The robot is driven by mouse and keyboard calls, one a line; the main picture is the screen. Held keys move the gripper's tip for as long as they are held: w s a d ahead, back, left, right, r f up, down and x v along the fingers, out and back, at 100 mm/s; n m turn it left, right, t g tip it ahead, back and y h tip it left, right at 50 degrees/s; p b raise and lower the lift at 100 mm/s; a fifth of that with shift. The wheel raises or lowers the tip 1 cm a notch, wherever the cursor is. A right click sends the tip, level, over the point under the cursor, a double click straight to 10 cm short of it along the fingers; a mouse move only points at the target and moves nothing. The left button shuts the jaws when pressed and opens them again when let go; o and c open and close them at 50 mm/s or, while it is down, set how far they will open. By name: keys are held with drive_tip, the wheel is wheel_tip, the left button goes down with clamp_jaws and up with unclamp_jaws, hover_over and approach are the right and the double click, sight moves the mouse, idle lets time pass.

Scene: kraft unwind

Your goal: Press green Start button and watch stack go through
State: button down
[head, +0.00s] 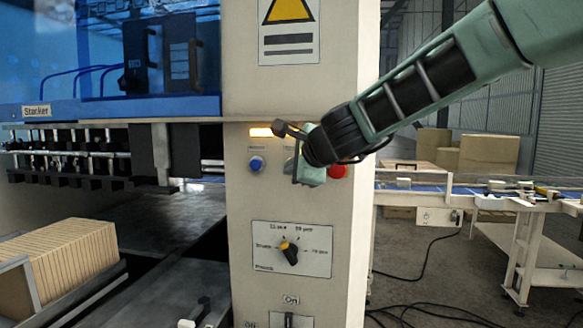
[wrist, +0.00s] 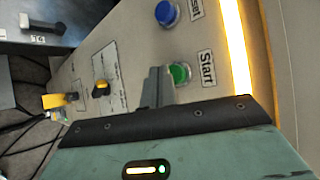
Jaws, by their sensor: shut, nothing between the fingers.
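The green Start button (wrist: 180,73) shows in the wrist view beside its "Start" label, on the beige machine panel (wrist: 125,60). My gripper (wrist: 156,85) is shut and empty, its fingertips close beside the green button. I cannot tell whether they touch it. In the head view my gripper (head: 308,170) is at the front of the panel (head: 240,215) and mostly hides the green button. A brown stack (head: 85,255) stands on edge in a holder at lower left.
A blue button (head: 256,164) is left of my gripper and a red button (head: 337,171) right of it. An amber light bar (head: 262,132) glows above. A selector knob (head: 289,253) sits below. A conveyor (head: 460,190) runs behind at right.

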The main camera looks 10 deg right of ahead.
drive_tip(key=shift+w+d, duration=0.15)
drive_tip(key=shift+w, duration=0.1)
drive_tip(key=shift+w+d, duration=0.3)
drive_tip(key=shift+w, duration=0.2)
idle(0.8)
idle(0.4)
drive_tip(key=shift+s+a, duration=0.25)
drive_tip(key=shift+s, duration=0.2)
drive_tip(key=shift+s+a, duration=0.2)
drive_tip(key=shift+s, duration=0.25)
drive_tip(key=shift+s, duration=0.1)
drive_tip(key=s, duration=0.1)
drive_tip(key=s+a, duration=0.1)
drive_tip(key=s, duration=0.1)
drive_tip(key=s+a, duration=0.1)
drive_tip(key=shift+s+a, duration=0.1)
drive_tip(key=shift+s, duration=0.05)
